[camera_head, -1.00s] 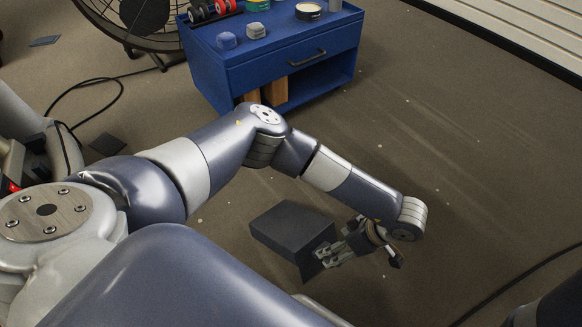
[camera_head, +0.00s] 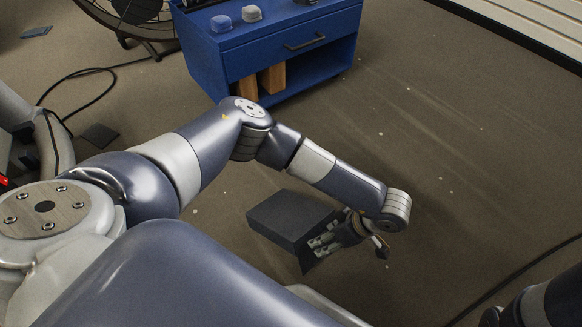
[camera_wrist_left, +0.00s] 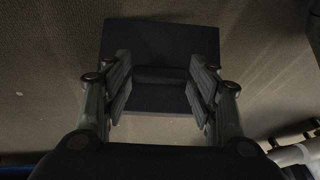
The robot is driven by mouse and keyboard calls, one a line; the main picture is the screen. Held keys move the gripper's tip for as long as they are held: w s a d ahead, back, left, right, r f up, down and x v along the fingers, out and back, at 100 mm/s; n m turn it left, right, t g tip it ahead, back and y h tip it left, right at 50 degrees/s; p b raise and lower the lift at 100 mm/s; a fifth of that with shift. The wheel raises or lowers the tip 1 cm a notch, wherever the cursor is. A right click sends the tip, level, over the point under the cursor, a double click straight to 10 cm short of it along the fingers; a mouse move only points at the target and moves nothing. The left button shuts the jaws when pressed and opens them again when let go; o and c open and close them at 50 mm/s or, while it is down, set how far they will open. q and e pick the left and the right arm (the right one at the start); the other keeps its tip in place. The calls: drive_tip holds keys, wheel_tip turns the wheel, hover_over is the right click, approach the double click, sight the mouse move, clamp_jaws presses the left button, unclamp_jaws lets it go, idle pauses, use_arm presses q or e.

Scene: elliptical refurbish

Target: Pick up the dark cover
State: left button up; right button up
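The dark cover (camera_head: 288,218) is a dark grey, box-like piece with a flap-like side, low over or on the brown floor in the head view. My left gripper (camera_head: 314,246) is at its near right side, with the fingers pointing at it. In the left wrist view the cover (camera_wrist_left: 160,45) fills the upper middle, and the two fingers (camera_wrist_left: 160,98) stand wide apart in front of it. The fingers overlap the cover's lower part in that view; I cannot tell whether they touch it. My right gripper is out of view.
A blue cabinet (camera_head: 275,52) with a drawer and open lower shelf stands at the back. Another cable runs along the lower right. The floor at right is clear.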

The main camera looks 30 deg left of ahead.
use_arm(q)
drive_tip(key=c, duration=0.9)
clamp_jaws()
drive_tip(key=shift+r, duration=0.1)
